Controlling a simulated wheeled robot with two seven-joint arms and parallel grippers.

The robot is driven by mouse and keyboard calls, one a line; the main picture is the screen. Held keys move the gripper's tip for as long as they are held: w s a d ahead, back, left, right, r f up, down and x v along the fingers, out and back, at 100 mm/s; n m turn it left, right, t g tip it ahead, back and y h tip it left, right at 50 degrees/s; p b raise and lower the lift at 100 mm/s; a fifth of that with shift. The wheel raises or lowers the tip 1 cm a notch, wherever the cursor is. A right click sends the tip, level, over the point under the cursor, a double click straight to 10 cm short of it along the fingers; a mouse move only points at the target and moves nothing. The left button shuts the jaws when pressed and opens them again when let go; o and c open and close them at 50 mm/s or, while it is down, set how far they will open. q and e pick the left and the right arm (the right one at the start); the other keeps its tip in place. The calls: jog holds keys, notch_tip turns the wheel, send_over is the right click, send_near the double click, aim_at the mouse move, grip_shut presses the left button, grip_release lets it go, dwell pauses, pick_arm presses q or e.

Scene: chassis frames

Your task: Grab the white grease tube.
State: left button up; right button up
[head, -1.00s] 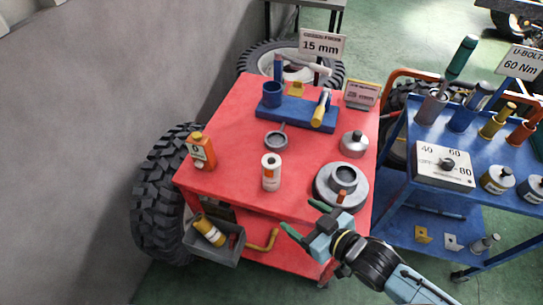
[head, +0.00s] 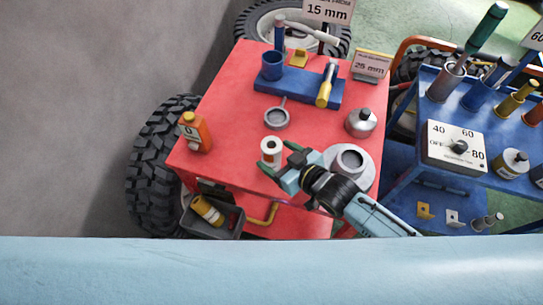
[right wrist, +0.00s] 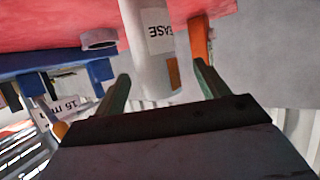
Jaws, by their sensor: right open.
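The white grease tube (head: 271,147) stands upright on the red cart top (head: 225,95) near its front edge. Its lower part is hidden behind my right gripper in the head view. My right gripper (head: 278,158) is open and comes at the tube from the front right. In the right wrist view the tube (right wrist: 152,45), with lettering ending in "EASE", shows upside down between the two spread fingers (right wrist: 160,72). I cannot tell if either finger touches it. My left gripper is not in view.
An orange bottle (head: 195,132) stands left of the tube. A grey ring with a handle (head: 277,118) is behind it, and a round grey flanged part (head: 365,160) is to the right, partly behind my arm. A blue cart (head: 480,105) stands at right.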

aim_at(270, 149)
jog(key=x, duration=0.4)
jog(key=shift+w+a, duration=0.15)
jog(key=shift+w, duration=0.3)
jog(key=c, duration=1.2)
